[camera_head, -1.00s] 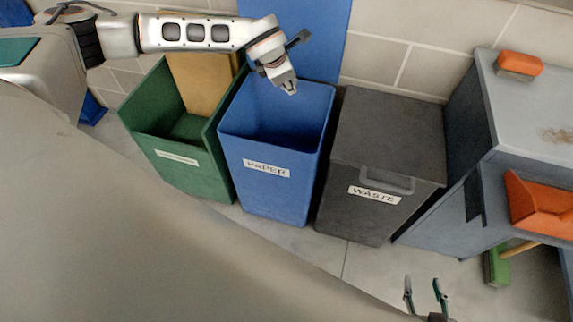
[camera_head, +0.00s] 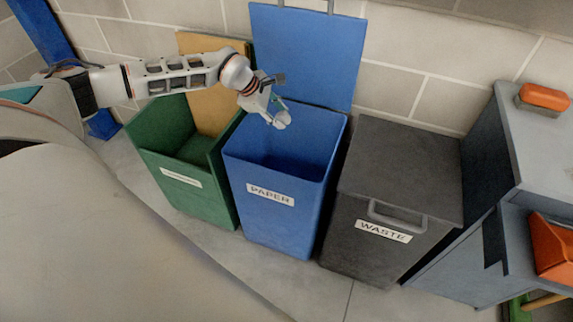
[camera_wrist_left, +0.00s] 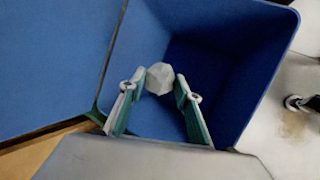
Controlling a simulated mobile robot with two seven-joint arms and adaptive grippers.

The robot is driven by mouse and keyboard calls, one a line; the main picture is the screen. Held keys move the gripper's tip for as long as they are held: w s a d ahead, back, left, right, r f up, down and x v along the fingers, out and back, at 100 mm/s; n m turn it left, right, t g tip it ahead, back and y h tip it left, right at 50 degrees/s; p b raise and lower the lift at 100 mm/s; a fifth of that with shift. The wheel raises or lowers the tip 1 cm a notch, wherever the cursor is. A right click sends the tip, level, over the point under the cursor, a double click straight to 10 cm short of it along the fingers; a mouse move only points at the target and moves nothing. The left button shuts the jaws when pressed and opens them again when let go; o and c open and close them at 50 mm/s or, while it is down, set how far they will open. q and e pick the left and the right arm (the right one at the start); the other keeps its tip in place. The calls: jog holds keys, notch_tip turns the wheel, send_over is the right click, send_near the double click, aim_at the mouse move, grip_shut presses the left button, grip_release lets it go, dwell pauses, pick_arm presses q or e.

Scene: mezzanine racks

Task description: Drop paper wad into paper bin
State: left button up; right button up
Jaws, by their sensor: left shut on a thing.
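The blue paper bin (camera_head: 268,222) stands open in the middle of the head view, with a PAPER label on its front and its blue lid (camera_head: 308,55) raised behind it. My left gripper (camera_head: 277,120) is over the bin's opening. The left wrist view shows my left gripper (camera_wrist_left: 160,90) shut on a whitish faceted paper wad (camera_wrist_left: 159,77), with the blue bin interior (camera_wrist_left: 225,75) beyond it. The wad (camera_head: 282,120) also shows small at the fingertips in the head view. My right gripper is not in view now.
A grey cabinet (camera_head: 540,150) with an orange-topped brush (camera_head: 543,97) is at the far right.

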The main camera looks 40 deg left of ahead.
pick_arm(q)
notch_tip(320, 180, down, 4)
jog(key=shift+s+b, duration=0.1)
jog(key=shift+b, duration=0.65)
jog(key=shift+f+b, duration=0.3)
jog(key=shift+f, duration=0.2)
jog(key=shift+r, duration=0.15)
jog(key=o, duration=0.9)
jog(key=shift+c, duration=0.2)
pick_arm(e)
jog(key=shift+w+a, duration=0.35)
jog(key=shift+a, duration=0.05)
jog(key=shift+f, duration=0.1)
pick_arm(q)
jog(key=v, duration=1.2)
jog(key=shift+d, duration=0.1)
